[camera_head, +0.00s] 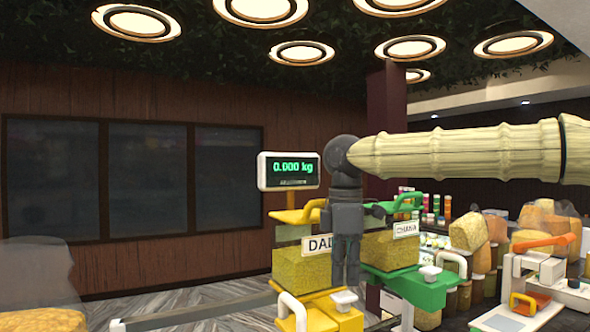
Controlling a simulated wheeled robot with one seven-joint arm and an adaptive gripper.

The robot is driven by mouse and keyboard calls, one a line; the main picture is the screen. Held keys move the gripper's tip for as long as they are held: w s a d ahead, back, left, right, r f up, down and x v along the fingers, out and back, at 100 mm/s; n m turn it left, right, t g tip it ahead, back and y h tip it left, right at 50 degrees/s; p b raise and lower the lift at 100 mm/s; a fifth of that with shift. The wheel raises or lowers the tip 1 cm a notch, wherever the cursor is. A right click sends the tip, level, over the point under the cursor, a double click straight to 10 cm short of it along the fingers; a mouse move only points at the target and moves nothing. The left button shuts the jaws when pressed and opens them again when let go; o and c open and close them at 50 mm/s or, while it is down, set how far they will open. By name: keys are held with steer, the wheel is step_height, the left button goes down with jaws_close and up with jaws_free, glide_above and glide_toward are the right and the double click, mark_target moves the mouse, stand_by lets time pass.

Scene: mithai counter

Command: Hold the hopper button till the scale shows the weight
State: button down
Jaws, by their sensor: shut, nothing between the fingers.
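The scale display (289,170) is a white-framed screen that reads 0.000 kg in green. A yellow hopper labelled DAL (316,243) stands below it, partly hidden by my gripper. A green hopper labelled CHANA (406,229) stands to its right. A white button (344,297) sits on the yellow hopper's front base, and another white button (430,271) on the green one. My gripper (346,282) points down in front of the hoppers, shut and empty. Its tips appear just above the yellow hopper's button; I cannot tell whether they touch it.
White handles (291,309) stick out at the front of the hoppers. To the right, a counter holds several jars (478,290), covered sweets (545,222) and a white machine with an orange lever (540,243). Another covered heap (38,290) is at the lower left.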

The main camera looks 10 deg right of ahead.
mark_target(344, 295)
steer(key=shift+f, duration=0.15)
stand_by(0.5)
steer(key=shift+f, duration=0.75)
steer(key=shift+f+b, duration=0.15)
steer(key=shift+b, duration=0.15)
steer(key=shift+f, duration=0.65)
stand_by(0.6)
steer(key=shift+r, duration=0.15)
stand_by(0.8)
steer(key=shift+r+p, duration=0.85)
steer(key=shift+r, duration=0.7)
steer(key=shift+f, duration=0.15)
stand_by(1.7)
